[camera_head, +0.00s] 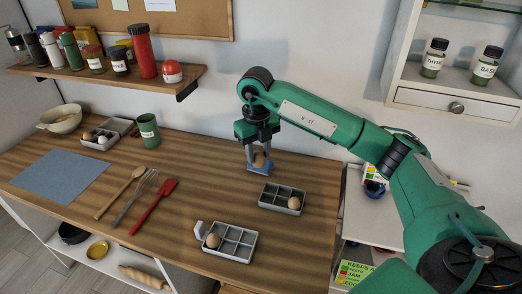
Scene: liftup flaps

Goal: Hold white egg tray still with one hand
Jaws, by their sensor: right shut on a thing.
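A white egg tray (232,257) with several compartments lies near the table's front edge. A brown egg (213,240) sits in its left part, and a small upright white piece stands at its left end. A second, greyer tray (282,209) lies behind it to the right, with a brown egg (294,203) in its right part. My right gripper (260,163) points down behind both trays, apart from them. It is shut on a brown egg (261,159), which its fingers partly hide. My left gripper is out of view.
At the back left are a third tray (97,145) with eggs, a green cup (148,131) and a bowl (60,119). A wooden spoon, whisk and red spatula (153,207) lie left of centre, beside a blue mat (60,177). The wood between spatula and trays is clear.

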